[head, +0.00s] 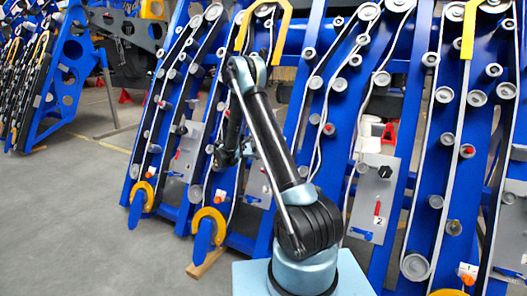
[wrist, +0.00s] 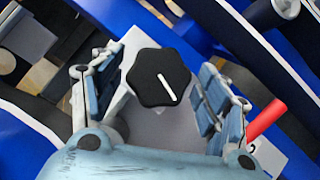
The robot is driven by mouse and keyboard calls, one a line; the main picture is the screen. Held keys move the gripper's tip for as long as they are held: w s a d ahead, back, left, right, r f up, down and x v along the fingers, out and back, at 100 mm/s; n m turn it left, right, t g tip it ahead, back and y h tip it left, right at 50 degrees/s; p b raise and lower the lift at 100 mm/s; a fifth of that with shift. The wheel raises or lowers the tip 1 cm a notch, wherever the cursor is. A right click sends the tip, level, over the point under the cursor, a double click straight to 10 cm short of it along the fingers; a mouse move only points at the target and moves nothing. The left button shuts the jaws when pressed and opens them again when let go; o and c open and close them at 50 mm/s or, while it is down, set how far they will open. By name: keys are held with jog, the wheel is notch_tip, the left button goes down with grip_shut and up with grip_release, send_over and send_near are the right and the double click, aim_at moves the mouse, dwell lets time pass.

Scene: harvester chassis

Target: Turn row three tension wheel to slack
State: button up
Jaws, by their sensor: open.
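A black lobed tension wheel (wrist: 158,78) with a white pointer line sits on a grey plate (wrist: 150,122) in the wrist view. The line slants toward the lower right of the picture. My gripper (wrist: 160,72) is open, one finger on each side of the wheel, with visible gaps. I cannot tell how deep the fingertips reach. In the head view my gripper (head: 228,153) is at the blue rows left of my arm, and the wheel there is hidden. A red lever (wrist: 266,118) is right of the right finger, beside a partly cut-off number label.
Another plate (head: 362,222), marked 2, has a black wheel (head: 385,172) and red lever (head: 377,208), right of my arm. Blue beams with belts and rollers crowd around. Yellow-orange hooks (head: 208,222) stick out low. Grey floor (head: 90,220) is clear at left.

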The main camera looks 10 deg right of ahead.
jog(key=shift+a, duration=0.1)
jog(key=v, duration=1.1)
jog(key=shift+s+a, duration=0.2)
jog(key=shift+a, duration=0.15)
jog(key=s+d+r+m+g+y, duration=0.2)
jog(key=s+d+r+y, duration=0.1)
jog(key=s+d+r, duration=0.6)
jog(key=s+d+r+m+g+y, duration=0.1)
jog(key=s+d+m+y, duration=0.15)
jog(key=s, duration=0.45)
jog(key=s+d+r+m+y, duration=0.1)
jog(key=s+d+r+y, duration=0.1)
jog(key=s+d, duration=0.35)
jog(key=s+a+f+m+y, duration=0.1)
jog(key=s+f+m+y, duration=0.1)
jog(key=s, duration=0.8)
jog(key=s+a+f+m+y, duration=0.2)
jog(key=s+f+y, duration=0.1)
jog(key=s, duration=0.7)
jog(key=s+a+f+m+y, duration=0.2)
jog(key=s+f, duration=0.3)
jog(key=s, duration=0.5)
jog(key=shift+s+m+g, duration=0.25)
jog(key=shift+m+g, duration=0.1)
jog(key=shift+g, duration=0.05)
